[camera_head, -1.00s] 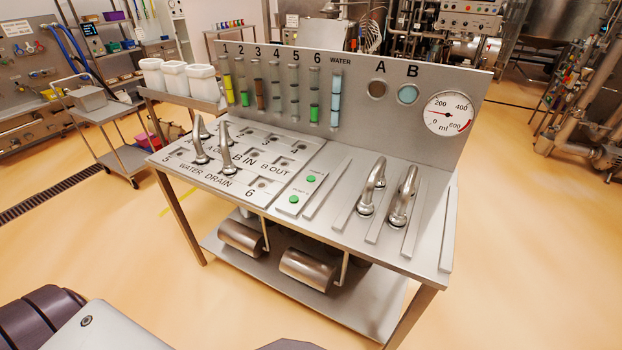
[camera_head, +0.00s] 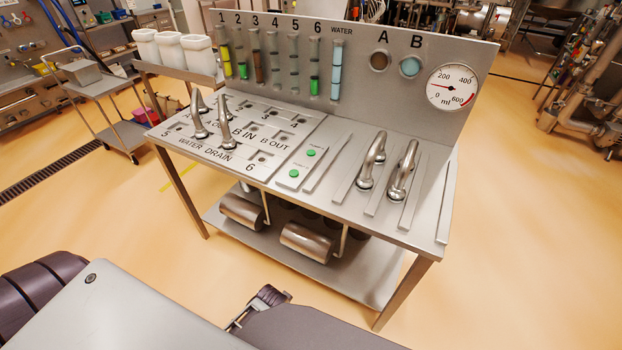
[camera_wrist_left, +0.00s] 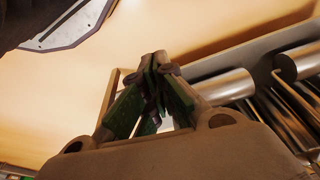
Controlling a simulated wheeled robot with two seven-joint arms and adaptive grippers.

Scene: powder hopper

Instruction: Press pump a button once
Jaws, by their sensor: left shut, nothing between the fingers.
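Two round green buttons sit on a narrow plate on the bench top in the head view, a farther one (camera_head: 310,152) and a nearer one (camera_head: 294,173). Their small labels are too small to read, so I cannot tell which is pump A. My left gripper (camera_head: 268,295) shows at the bottom of the head view, in front of the bench and apart from the buttons. In the left wrist view the left gripper (camera_wrist_left: 158,62) is shut and empty, with its fingertips together. The buttons are not seen there. My right gripper is not in view.
The steel bench (camera_head: 400,238) carries bent pipes (camera_head: 373,165) right of the buttons and more pipes on the left. A back panel (camera_head: 350,40) holds level tubes and a gauge (camera_head: 453,87). Metal cylinders (camera_head: 308,240) hang below the top. Air above the buttons is clear.

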